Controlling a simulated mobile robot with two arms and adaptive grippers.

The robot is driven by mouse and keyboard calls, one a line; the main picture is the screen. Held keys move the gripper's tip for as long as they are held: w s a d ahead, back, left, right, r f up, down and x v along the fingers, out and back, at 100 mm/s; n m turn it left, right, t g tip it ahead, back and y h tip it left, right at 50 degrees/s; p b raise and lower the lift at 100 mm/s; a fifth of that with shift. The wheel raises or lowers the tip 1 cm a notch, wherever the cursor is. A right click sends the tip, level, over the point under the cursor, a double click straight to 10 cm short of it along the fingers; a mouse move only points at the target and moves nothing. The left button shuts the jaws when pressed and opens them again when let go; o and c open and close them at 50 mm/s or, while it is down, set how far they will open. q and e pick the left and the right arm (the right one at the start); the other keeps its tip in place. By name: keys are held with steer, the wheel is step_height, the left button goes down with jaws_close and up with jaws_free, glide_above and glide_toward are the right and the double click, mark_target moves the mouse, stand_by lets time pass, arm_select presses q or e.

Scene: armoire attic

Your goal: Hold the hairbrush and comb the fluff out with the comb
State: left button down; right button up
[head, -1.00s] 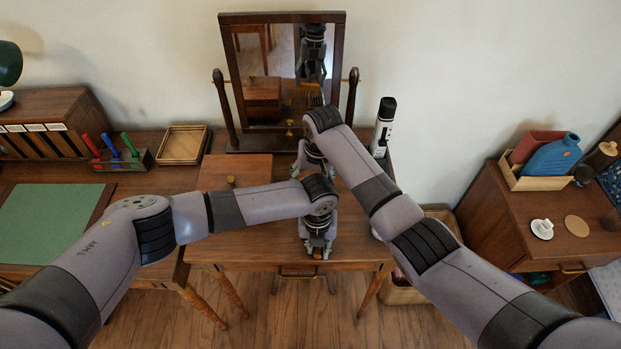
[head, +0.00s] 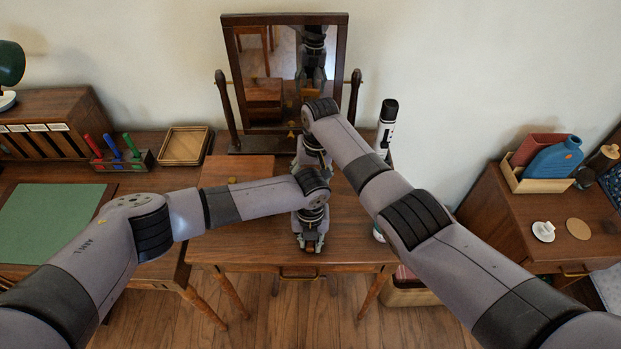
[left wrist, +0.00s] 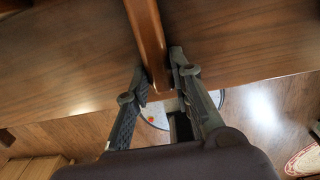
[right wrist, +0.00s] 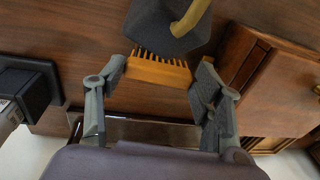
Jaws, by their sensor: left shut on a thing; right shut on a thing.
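My left gripper (head: 309,246) points down near the table's front edge. In the left wrist view it is shut on a brown wooden bar, the handle of the hairbrush (left wrist: 148,35). The brush head is not clear in that view. A dark grey shape with a tan band (right wrist: 170,25) lies just beyond the teeth. Contact and fluff cannot be made out.
The wooden table (head: 250,240) is mostly bare. A tilting mirror (head: 228,70) stands at its back. A tool rack (head: 125,160) and square tray (head: 184,146) sit left. A side cabinet (head: 520,230) is right.

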steer(key=shift+d, duration=0.9)
steer(key=shift+s+f, duration=0.15)
steer(key=shift+s, duration=1.9)
steer(key=shift+r, duration=3.5)
steer(key=d+r, duration=0.3)
steer(key=d, duration=0.6)
steer(key=shift+a, duration=0.1)
steer(key=w+a+f, duration=0.2)
steer(key=a, duration=0.4)
steer(key=w+a+f, duration=0.2)
steer(key=a, duration=0.4)
steer(key=shift+d+f, duration=0.15)
steer(key=shift+f, duration=2.05)
